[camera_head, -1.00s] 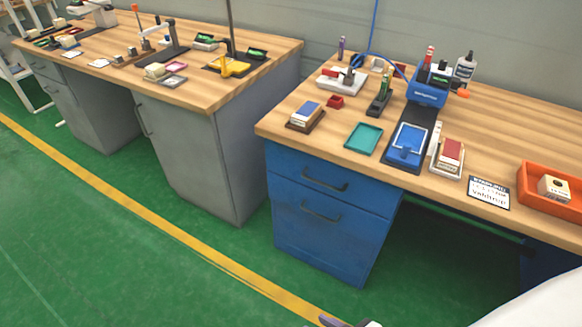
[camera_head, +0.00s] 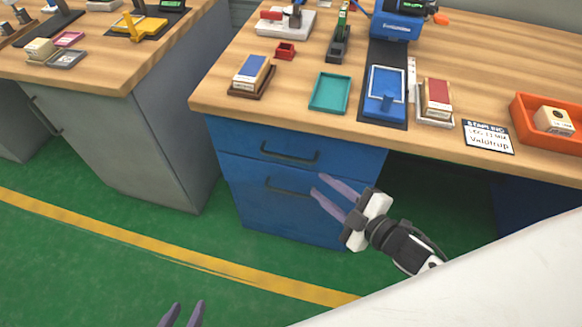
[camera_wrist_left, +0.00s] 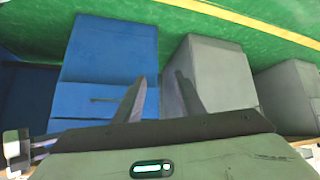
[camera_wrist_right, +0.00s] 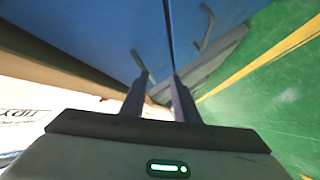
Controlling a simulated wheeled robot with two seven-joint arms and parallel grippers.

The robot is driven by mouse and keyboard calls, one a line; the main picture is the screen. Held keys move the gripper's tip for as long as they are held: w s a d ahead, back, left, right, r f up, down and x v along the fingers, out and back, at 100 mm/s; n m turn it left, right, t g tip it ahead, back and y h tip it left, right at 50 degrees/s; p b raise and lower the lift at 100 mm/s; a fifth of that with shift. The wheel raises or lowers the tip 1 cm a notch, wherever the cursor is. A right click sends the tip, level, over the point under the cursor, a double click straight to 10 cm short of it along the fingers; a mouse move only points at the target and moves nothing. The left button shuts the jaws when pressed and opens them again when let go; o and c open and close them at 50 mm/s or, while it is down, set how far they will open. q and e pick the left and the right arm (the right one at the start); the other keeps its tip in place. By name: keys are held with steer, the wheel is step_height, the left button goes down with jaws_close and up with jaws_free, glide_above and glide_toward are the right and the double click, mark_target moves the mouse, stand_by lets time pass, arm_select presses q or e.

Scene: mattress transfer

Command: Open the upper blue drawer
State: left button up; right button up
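The upper blue drawer (camera_head: 240,141) is shut, flush in the blue cabinet under the right workbench. Its dark bar handle (camera_head: 290,154) shows clearly in the head view. The lower blue drawer (camera_head: 250,207) is also shut. My right gripper (camera_head: 318,184) is open and empty in front of the cabinet, near the right end of the lower handle (camera_head: 287,188) and below the upper one, touching neither as far as I can tell. The right wrist view shows blue drawer fronts (camera_wrist_right: 100,40) close ahead. My left gripper (camera_head: 183,306) is open and empty at the bottom, well away from the cabinet.
The wooden bench top (camera_head: 300,110) overhangs the drawers and carries a teal tray (camera_head: 330,92), a blue stand (camera_head: 386,95) and an orange bin (camera_head: 535,135). A grey cabinet (camera_head: 130,145) stands left. Green floor (camera_head: 100,250) with a yellow line is clear in front.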

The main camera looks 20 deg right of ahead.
mark_target(286, 156)
steer(key=w+a+n+y+b, duration=0.1)
steer(key=w+a+n, duration=0.1)
steer(key=w+n, duration=0.1)
steer(key=w+a+n+y+b, duration=0.1)
steer(key=w+a+n+y, duration=0.1)
steer(key=w, duration=0.2)
steer(key=w+a+n+y+b, duration=0.1)
steer(key=w+n, duration=0.2)
steer(key=w, duration=0.1)
steer(key=shift+w+a+r+n, duration=0.3)
steer(key=shift+w+a+r, duration=0.05)
steer(key=shift+a, duration=0.05)
jaws_close()
